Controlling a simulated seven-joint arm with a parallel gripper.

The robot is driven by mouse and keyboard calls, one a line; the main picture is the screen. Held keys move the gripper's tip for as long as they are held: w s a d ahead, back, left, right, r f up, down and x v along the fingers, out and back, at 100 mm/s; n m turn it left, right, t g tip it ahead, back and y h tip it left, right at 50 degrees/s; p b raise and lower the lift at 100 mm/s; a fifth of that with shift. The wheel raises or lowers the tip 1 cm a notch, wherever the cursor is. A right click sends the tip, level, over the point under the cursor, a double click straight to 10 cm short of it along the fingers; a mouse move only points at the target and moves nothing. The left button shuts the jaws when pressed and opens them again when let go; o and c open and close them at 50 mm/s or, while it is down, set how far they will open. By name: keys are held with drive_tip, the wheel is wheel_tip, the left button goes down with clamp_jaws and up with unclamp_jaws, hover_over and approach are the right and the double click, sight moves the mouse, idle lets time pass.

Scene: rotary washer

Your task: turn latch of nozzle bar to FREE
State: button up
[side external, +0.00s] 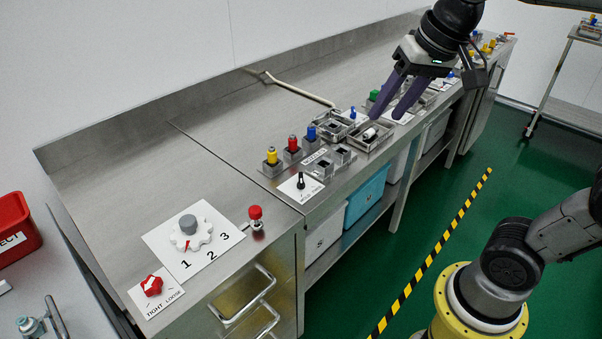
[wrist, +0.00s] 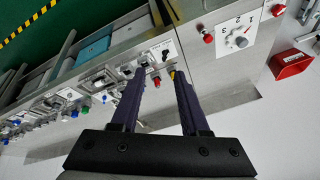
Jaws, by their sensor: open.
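A small black upright latch (side external: 300,181) stands on a white labelled plate (side external: 290,189) near the front edge of the steel bench. Its label is too small to read, so I cannot confirm that it is the nozzle bar latch or tell its setting. It also appears as a black knob in the wrist view (wrist: 165,54). A pale bent bar (side external: 300,92) lies along the bench behind the fixtures. My gripper (side external: 386,114) has two purple fingers, open and empty, above the fixtures right of the black latch. In the wrist view the fingers (wrist: 160,76) point toward the latch area.
Yellow (side external: 272,156), red (side external: 293,145) and blue (side external: 311,133) capped pieces stand in holders behind the latch. A metal tray (side external: 372,143) holds a white cylinder below my fingers. A 1-2-3 dial (side external: 190,232) and a red TIGHT/LOOSE knob (side external: 152,286) are at left.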

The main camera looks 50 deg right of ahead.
drive_tip(key=w+m+g, duration=0.2)
drive_tip(key=w, duration=0.8)
drive_tip(key=m+g, duration=0.1)
drive_tip(key=g, duration=0.1)
hover_over(301, 177)
wheel_tip(301, 177, down, 13)
drive_tip(key=shift+g, duration=0.3)
wheel_tip(301, 177, down, 14)
drive_tip(key=shift+r, duration=0.1)
clamp_jaws()
